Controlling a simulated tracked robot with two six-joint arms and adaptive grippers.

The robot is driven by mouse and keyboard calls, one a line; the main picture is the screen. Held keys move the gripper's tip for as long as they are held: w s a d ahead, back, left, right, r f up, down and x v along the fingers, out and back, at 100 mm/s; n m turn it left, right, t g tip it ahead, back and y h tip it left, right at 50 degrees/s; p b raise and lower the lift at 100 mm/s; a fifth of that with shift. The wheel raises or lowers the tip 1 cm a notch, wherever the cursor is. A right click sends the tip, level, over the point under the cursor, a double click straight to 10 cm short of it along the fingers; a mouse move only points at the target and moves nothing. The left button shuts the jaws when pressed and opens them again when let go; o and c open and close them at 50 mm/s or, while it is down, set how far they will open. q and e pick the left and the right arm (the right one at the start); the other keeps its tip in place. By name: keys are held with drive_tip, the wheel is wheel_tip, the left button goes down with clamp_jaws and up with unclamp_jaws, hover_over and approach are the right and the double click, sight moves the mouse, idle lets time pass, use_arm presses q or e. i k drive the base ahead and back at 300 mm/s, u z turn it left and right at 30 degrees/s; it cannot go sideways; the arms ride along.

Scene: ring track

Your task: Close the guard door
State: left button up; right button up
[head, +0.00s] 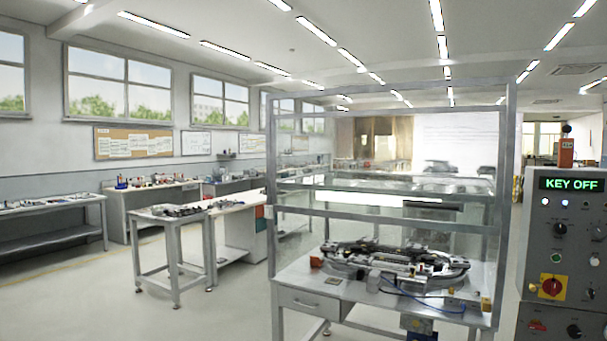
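The guard door is a clear framed pane on the front of a metal-framed enclosure (508,130). A black handle bar (432,206) sits near the pane's lower metal rail (390,221). This rail is well above the tabletop, so the door looks raised, with a gap below it. The ring track (395,262), an oval assembly, lies on the metal table (330,299) inside the enclosure. Neither of my grippers shows in the head view.
A small metal table (172,228) and workbenches stand at left. Open floor (120,300) lies at front left.

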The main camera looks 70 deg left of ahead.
sight(470, 229)
drive_tip(key=u, duration=0.2)
drive_tip(key=i, duration=0.3)
drive_tip(key=z, duration=4.65)
drive_tip(key=i, duration=0.55)
drive_tip(key=z, duration=5.6)
drive_tip(key=i, duration=0.55)
